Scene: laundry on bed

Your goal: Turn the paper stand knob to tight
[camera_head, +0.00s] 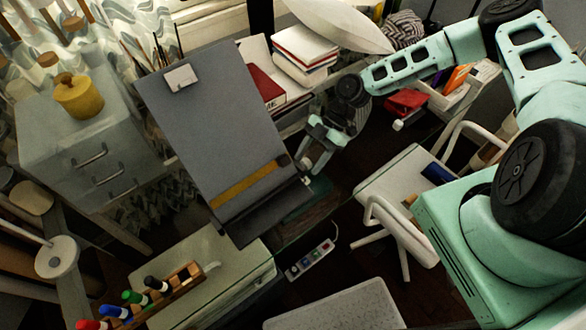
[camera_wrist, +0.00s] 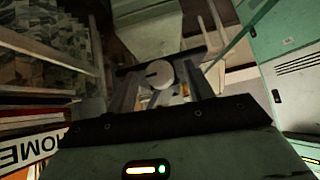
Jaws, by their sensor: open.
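The paper stand (camera_head: 205,125) is a tilted grey board with a clip at its top and a dark ledge at its bottom. In the wrist view a round pale knob (camera_wrist: 159,73) with a dark mark on its face shows between my gripper's two fingers. My gripper (camera_head: 305,165) is at the lower right edge of the stand. It also shows in the wrist view (camera_wrist: 160,85), open, with a finger on each side of the knob. I cannot tell whether the fingers touch the knob. In the head view the knob is hard to make out beside my gripper.
A grey drawer cabinet (camera_head: 75,130) with a yellow pot (camera_head: 78,95) stands left. Books (camera_head: 303,50) are stacked behind the stand. A white chair (camera_head: 395,185) stands right of my gripper. A marker rack (camera_head: 150,300) lies at the front left.

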